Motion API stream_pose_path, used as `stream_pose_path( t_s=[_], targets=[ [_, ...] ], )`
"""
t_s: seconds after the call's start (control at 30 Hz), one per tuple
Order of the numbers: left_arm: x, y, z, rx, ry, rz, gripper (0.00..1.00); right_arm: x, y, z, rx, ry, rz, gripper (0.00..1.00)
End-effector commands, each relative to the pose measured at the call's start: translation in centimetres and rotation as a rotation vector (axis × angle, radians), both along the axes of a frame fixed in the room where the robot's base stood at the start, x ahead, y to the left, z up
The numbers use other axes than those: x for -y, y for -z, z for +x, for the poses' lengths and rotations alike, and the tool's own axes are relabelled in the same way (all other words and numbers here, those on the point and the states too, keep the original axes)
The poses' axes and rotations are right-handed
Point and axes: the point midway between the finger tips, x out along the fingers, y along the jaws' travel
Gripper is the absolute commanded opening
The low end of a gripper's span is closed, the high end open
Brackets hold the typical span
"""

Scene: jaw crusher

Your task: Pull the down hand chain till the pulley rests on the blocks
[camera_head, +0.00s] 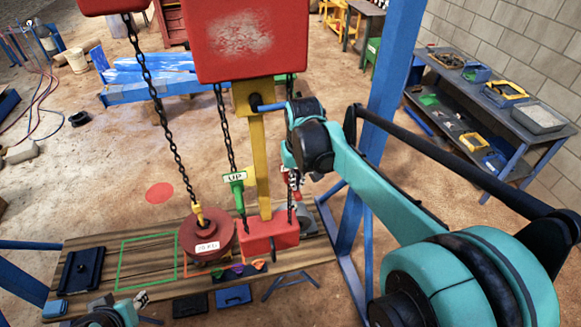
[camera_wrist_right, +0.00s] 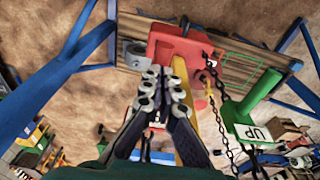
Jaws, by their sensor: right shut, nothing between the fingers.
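The green UP tag (camera_head: 236,180) hangs on a black hand chain (camera_head: 224,130), and it also shows in the wrist view (camera_wrist_right: 262,131). Another chain (camera_head: 290,88) hangs right of the yellow post, partly hidden by my right arm. My right gripper (camera_head: 293,183) is beside this chain, near a small red part that may be its tag. In the wrist view the right gripper's fingers (camera_wrist_right: 164,92) are together with nothing held. A round red labelled weight (camera_head: 207,240) hangs from a hook and chain low over the wooden bench. My left gripper (camera_head: 118,308) is at the bottom left; its fingers are unclear.
A red hoist housing (camera_head: 246,40) tops a yellow post (camera_head: 261,165) rising from a red base (camera_head: 268,238). The wooden bench (camera_head: 100,262) has a green outline and a dark plate. A blue upright (camera_head: 388,95) stands near my right arm. A tool shelf (camera_head: 480,100) is at right.

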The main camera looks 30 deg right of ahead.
Motion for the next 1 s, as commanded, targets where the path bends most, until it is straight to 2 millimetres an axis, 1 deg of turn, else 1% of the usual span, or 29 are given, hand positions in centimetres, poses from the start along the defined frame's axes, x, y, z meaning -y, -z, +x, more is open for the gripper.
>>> stream_pose_path(
  t_s=[0.23, 0.33, 1.0],
  targets=[
    [0.0, -0.1, 0.0, 0.000, 0.000, 0.000, 0.34, 0.0, -0.1, 0.0, 0.000, 0.000, 0.000, 0.00],
    [0.0, 0.2, 0.0, 0.000, 0.000, 0.000, 0.34, 0.0, 0.3, 0.0, 0.000, 0.000, 0.000, 0.00],
    [0.0, 4.0, 0.0, 0.000, 0.000, 0.000, 0.34, 0.0, 5.2, 0.0, 0.000, 0.000, 0.000, 0.00]
  ],
)
